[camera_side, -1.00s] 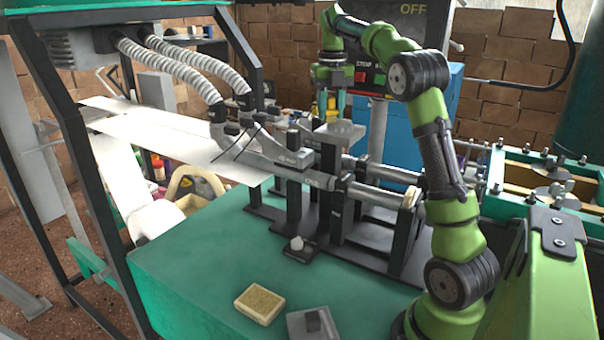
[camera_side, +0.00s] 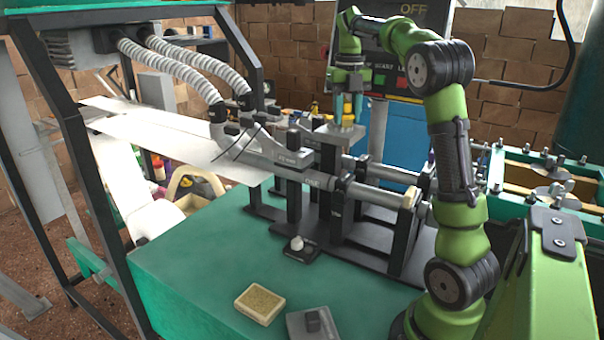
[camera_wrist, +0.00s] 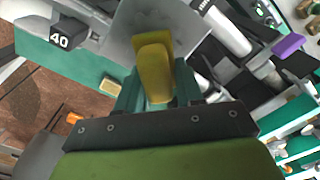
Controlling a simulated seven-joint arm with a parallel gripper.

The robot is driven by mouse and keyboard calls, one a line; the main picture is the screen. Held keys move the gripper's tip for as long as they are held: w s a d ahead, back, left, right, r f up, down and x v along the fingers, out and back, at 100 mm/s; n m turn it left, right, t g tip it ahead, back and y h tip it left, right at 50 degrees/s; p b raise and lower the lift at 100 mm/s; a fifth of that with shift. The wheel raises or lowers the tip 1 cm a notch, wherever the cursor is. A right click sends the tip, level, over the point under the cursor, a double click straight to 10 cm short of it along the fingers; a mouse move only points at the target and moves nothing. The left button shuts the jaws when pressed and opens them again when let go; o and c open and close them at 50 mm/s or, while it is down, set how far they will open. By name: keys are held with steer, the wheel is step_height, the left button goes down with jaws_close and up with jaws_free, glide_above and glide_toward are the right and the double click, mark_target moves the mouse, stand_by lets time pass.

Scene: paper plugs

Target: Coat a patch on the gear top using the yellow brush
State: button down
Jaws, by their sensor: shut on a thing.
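My gripper (camera_side: 348,104) is above the metal machine, over a flat grey plate-like top (camera_side: 340,132). In the wrist view it is shut on the yellow brush (camera_wrist: 155,72), which sits between the teal fingers and points away from the camera. The brush lies over the grey flat surface (camera_wrist: 188,22) in that view. I cannot tell whether its tip touches that surface. No toothed gear can be clearly made out; the grey top may be part of it.
A small white knob on a black base (camera_side: 297,244) stands before the machine. Ribbed hoses (camera_side: 180,58) hang at left.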

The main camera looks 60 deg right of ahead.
mark_target(330, 124)
steer(key=shift+s+f, duration=0.1)
steer(key=shift+s, duration=1.15)
steer(key=shift+w, duration=0.1)
steer(key=shift+w, duration=3.35)
steer(key=shift+d, duration=0.35)
steer(key=shift+s, duration=3.45)
steer(key=shift+w, duration=3.45)
